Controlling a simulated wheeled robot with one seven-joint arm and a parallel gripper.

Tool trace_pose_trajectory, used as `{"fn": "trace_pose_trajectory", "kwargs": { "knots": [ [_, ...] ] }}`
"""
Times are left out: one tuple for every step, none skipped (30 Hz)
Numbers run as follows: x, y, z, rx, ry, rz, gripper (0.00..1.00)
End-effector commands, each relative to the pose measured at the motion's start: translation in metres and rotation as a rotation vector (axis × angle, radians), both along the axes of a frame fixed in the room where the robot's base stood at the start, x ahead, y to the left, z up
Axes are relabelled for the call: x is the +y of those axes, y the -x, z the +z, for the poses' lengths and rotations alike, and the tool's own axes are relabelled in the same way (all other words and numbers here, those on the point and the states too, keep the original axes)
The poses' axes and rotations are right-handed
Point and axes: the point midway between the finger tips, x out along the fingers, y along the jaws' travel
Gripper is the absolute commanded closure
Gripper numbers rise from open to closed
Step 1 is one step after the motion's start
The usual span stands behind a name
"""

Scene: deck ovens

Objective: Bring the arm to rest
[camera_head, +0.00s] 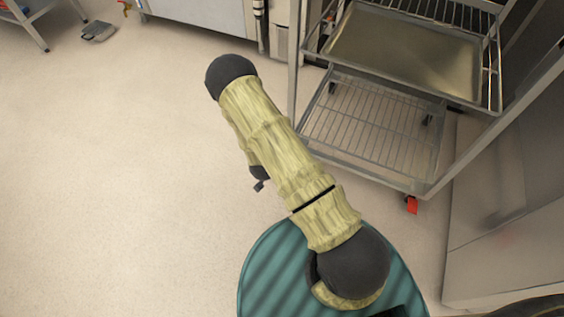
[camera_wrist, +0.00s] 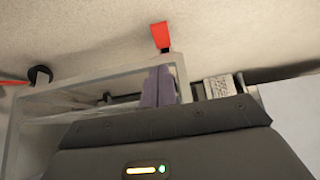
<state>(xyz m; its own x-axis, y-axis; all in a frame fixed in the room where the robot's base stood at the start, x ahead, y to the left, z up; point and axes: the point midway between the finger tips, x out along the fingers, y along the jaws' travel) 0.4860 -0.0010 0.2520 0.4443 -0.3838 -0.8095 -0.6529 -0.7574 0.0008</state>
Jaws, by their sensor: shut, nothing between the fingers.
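My arm (camera_head: 282,160), pale yellow-green with dark round joints, reaches from my base at the bottom up and to the left in the head view, over bare floor. A small dark part shows beside its middle at the left; I cannot tell if it belongs to the gripper. In the wrist view my gripper (camera_wrist: 158,86) shows as two greyish-purple fingers side by side, shut and empty, beyond its dark housing. The fingers are seen against the light frame of a rack and the floor; I cannot tell how far apart they are.
A wheeled metal rack (camera_head: 448,190) stands right of my arm. It holds a tray (camera_head: 400,55) above a wire shelf (camera_head: 370,130). A red caster tab (camera_head: 411,205) shows on it, and a red tab (camera_wrist: 161,36) in the wrist view.

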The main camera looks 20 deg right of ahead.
Motion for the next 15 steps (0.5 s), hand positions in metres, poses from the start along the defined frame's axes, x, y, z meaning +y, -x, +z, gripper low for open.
{"fn": "trace_pose_trajectory", "kwargs": {
  "knots": [
    [0.0,0.0,0.0,0.0,0.0,0.0,1.0],
    [0.0,0.0,0.0,0.0,0.0,0.001,1.0],
    [0.001,0.0,0.0,0.0,0.0,0.002,1.0],
    [0.001,0.0,0.0,0.0,0.0,0.002,1.0],
    [0.002,0.0,0.0,0.0,0.0,0.004,1.0],
    [0.002,0.0,0.0,0.0,0.0,0.005,1.0],
    [0.002,0.0,0.0,0.0,0.0,0.005,1.0],
    [0.003,0.0,0.0,0.0,0.0,0.006,1.0],
    [0.003,0.0,0.0,0.0,0.0,0.006,1.0],
    [0.003,0.0,0.0,0.0,0.0,0.006,1.0],
    [0.003,0.0,0.0,0.0,0.0,0.006,1.0],
    [0.003,-0.001,0.001,0.0,-0.001,0.007,1.0],
    [0.004,-0.001,0.003,0.0,-0.004,0.008,1.0],
    [0.004,-0.002,0.006,0.002,-0.008,0.009,1.0],
    [0.005,-0.004,0.011,0.005,-0.014,0.013,1.0]
  ]
}}
